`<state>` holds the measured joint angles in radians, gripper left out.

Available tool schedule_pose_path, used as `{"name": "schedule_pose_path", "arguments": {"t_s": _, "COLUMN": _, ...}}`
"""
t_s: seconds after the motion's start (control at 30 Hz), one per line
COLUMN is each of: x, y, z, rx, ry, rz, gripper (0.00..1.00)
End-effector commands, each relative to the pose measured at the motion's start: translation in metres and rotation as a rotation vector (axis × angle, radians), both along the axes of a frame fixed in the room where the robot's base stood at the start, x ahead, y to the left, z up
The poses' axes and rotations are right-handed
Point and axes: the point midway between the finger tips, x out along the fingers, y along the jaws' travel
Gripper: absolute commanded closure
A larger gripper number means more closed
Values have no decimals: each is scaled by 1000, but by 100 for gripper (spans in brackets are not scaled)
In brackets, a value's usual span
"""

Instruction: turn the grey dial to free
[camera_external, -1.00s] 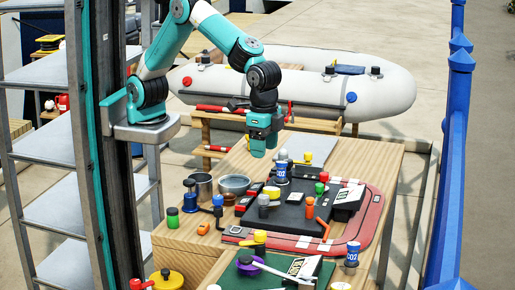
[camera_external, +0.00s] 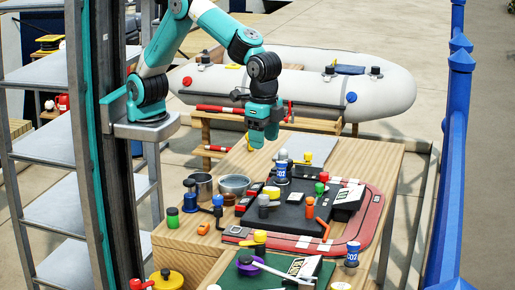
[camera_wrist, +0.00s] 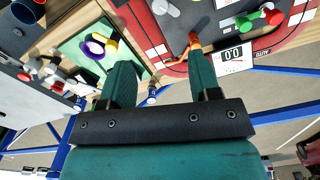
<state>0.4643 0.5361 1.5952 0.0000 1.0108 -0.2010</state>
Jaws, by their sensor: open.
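The grey dial (camera_external: 263,202) stands upright on the dark panel (camera_external: 290,217) on the wooden table in the external view. Its setting and any "free" mark are too small to read. My gripper (camera_external: 264,138) hangs above the far part of the table, behind and well above the dial, touching nothing. In the wrist view my gripper's two fingers (camera_wrist: 161,75) are apart with nothing between them. A light grey round piece (camera_wrist: 160,6) at the top edge there may be the dial, but I cannot tell for sure.
An orange lever (camera_external: 323,229), a green and red knob (camera_external: 320,187) and a blue-and-white can (camera_external: 281,172) crowd around the dial. A metal bowl (camera_external: 234,184) and cups stand left. A green mat (camera_external: 312,281) lies in front.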

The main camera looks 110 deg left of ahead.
Motion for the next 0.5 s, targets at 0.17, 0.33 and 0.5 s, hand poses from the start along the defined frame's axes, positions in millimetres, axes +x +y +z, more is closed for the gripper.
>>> {"name": "schedule_pose_path", "arguments": {"t_s": 0.17, "x": -1, "y": 0, "z": -36, "rx": 3, "ry": 6, "rz": 1, "gripper": 43}}
{"name": "schedule_pose_path", "arguments": {"t_s": 0.33, "x": -1, "y": 1, "z": -76, "rx": 2, "ry": 5, "rz": 1, "gripper": 43}}
{"name": "schedule_pose_path", "arguments": {"t_s": 0.5, "x": -1, "y": 1, "z": -113, "rx": 2, "ry": 4, "rz": 1, "gripper": 43}}
